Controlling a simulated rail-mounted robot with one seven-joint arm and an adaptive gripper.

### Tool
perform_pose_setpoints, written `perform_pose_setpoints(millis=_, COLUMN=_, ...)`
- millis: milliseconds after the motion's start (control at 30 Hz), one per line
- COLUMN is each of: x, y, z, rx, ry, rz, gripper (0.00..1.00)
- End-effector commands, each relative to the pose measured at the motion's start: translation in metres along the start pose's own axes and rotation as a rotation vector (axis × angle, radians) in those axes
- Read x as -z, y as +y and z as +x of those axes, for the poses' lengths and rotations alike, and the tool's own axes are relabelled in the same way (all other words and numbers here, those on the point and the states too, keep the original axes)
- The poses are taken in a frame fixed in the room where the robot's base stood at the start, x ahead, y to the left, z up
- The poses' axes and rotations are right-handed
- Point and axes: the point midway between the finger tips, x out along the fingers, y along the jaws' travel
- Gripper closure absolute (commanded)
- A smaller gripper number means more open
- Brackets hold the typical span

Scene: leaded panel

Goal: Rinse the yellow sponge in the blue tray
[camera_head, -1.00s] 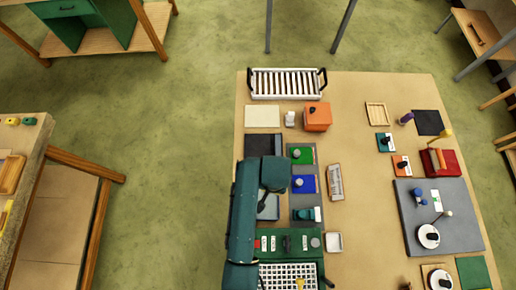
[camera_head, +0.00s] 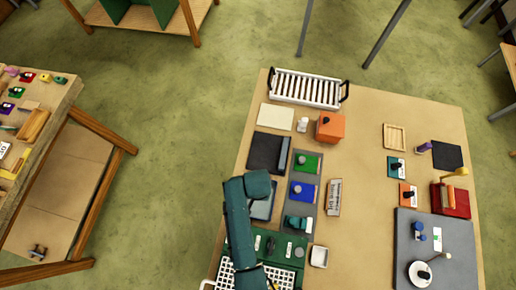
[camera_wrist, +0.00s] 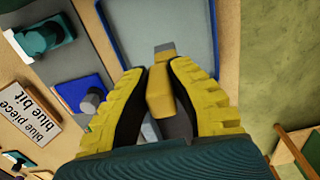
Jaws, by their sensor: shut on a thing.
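The yellow sponge (camera_wrist: 160,95) shows as a small yellow block between my fingers in the wrist view. My gripper (camera_wrist: 160,70), with ribbed yellow fingers, is shut on it. The blue tray (camera_wrist: 112,42) lies below and ahead in the wrist view, with a blue rim and a grey-blue floor. The sponge is over the tray's near part in that view; I cannot tell whether it touches the floor. In the head view, part of the tray (camera_head: 264,209) shows beside my teal arm, which hides the gripper and sponge.
A blue piece on its pad (camera_head: 302,190), a green pad (camera_head: 307,162) and a teal piece (camera_head: 297,222) stand right of the tray. A dark mat (camera_head: 265,151) lies behind it. A white rack (camera_head: 305,87) is at the back. A white grid (camera_head: 280,276) lies in front.

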Motion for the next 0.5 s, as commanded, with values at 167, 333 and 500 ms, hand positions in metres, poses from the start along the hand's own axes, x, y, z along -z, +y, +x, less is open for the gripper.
perform_pose_setpoints(millis=167, x=-0.002, y=0.000, z=0.008, rx=-0.001, ry=-0.003, rz=-0.001, gripper=1.00)
perform_pose_setpoints(millis=333, x=-0.001, y=0.000, z=0.029, rx=0.000, ry=-0.001, rz=-0.001, gripper=1.00)
perform_pose_setpoints(millis=500, x=-0.001, y=0.000, z=0.049, rx=0.000, ry=0.000, rz=-0.001, gripper=1.00)
